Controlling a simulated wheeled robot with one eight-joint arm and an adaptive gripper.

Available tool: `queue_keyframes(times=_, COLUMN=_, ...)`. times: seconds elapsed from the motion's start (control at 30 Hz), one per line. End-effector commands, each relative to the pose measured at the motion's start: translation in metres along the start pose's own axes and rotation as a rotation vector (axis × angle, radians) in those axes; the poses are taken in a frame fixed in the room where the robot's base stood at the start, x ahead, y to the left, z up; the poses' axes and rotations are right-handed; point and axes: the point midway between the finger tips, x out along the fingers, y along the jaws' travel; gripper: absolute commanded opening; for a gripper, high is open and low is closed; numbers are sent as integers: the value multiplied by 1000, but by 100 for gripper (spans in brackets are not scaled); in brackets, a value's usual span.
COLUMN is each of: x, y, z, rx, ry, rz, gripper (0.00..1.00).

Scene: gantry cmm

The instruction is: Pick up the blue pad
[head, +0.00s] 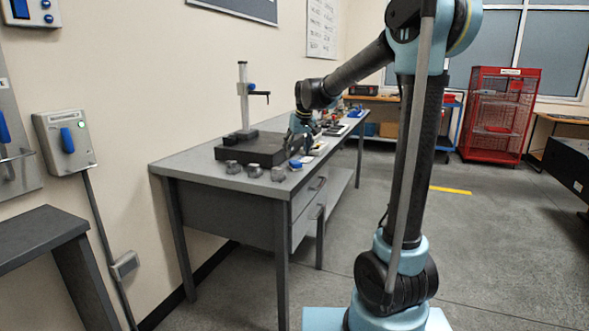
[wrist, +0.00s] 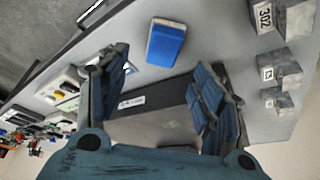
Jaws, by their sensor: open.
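The blue pad (wrist: 166,44) lies on the grey bench top in the wrist view, beyond my fingertips and near the bench edge. It has a blue face and a pale side. In the head view a small blue thing (head: 296,163), likely the pad, lies near the front edge of the bench. My gripper (wrist: 163,85) is open and empty, with its two fingers spread apart and the pad ahead of the gap, not between them. In the head view my gripper (head: 301,130) is small and partly merges with the dark things behind it.
A dark block base (head: 250,149) with an upright stand (head: 243,95) is close to my gripper. Several grey metal blocks, one marked 302 (wrist: 284,20), sit on the bench (head: 200,164). Small instruments (wrist: 62,88) lie on the other side. Bare bench surrounds the pad.

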Motion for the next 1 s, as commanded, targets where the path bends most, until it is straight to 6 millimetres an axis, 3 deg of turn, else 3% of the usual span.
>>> queue_keyframes(times=0.5, x=51, y=-1, z=5, rx=0, ry=0, rz=0, gripper=61)
queue_keyframes(times=0.77, x=54, y=-1, z=5, rx=0, ry=0, rz=0, gripper=61)
queue_keyframes(times=0.8, x=53, y=-1, z=6, rx=0, ry=0, rz=0, gripper=59)
queue_keyframes(times=1.0, x=53, y=-1, z=5, rx=0, ry=0, rz=0, gripper=13)
